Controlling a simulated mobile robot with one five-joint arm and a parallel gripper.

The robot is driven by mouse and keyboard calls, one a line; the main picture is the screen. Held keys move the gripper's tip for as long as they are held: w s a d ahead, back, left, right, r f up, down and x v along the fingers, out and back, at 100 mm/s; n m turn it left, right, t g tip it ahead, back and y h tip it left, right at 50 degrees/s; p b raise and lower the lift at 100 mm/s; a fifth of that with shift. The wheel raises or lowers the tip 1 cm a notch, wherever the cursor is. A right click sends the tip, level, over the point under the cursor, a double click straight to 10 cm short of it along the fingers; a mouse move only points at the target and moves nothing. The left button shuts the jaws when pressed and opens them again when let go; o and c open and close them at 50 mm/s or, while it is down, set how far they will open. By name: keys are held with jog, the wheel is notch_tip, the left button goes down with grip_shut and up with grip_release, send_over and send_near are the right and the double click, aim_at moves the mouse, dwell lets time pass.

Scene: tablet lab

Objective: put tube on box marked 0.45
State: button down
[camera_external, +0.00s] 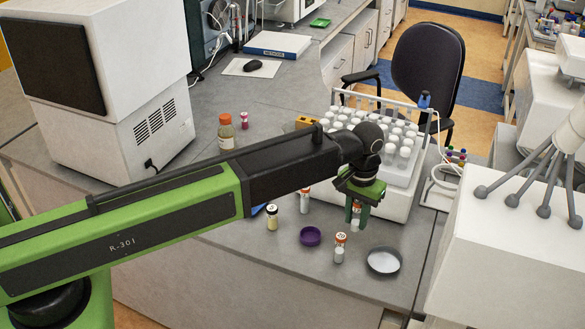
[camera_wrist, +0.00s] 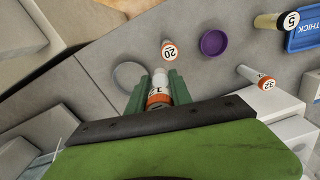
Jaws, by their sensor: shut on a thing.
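My gripper (camera_external: 357,213) is above the front part of the grey bench, beside the white rack machine. In the wrist view, its two green fingers (camera_wrist: 158,86) are shut on a tube (camera_wrist: 159,92) with a white end and an orange band; its label is partly hidden. Other tubes stand nearby: one marked 20 (camera_external: 340,246), one marked 32 (camera_external: 305,201) and a yellowish one marked 5 (camera_external: 271,217). I cannot make out a box marked 0.45 in either view. A blue tray lettered THICK (camera_wrist: 305,30) shows at the wrist view's right edge.
The machine (camera_external: 395,200) holds many white-capped tubes. Bench at front left is clear.

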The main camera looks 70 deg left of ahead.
jog(key=s+a+r+p, duration=0.1)
jog(key=s+a, duration=0.2)
jog(key=a, duration=0.9)
jog(key=s+a+r+p, duration=0.2)
jog(key=s+a, duration=0.1)
jog(key=a, duration=0.9)
jog(key=s+a+r+p, duration=0.1)
jog(key=s+a, duration=0.2)
jog(key=a, duration=0.9)
jog(key=a+f+b, duration=0.2)
jog(key=a, duration=0.1)
jog(key=s+a+f+b, duration=0.1)
jog(key=a+f+b, duration=0.1)
jog(key=a, duration=0.2)
jog(key=a+f+b, duration=0.2)
jog(key=a, duration=0.1)
jog(key=shift+s+a+f+b, duration=0.15)
jog(key=shift+s+a+b, duration=0.1)
jog(key=shift+a+b, duration=0.15)
jog(key=shift+s+a, duration=0.1)
jog(key=shift+a, duration=0.05)
notch_tip(320, 180, down, 4)
jog(key=b, duration=0.4)
jog(key=shift+f, duration=0.2)
jog(key=shift+r, duration=0.25)
jog(key=shift+f, duration=0.15)
jog(key=c, duration=1.1)
grip_release()
jog(key=shift+c, duration=0.2)
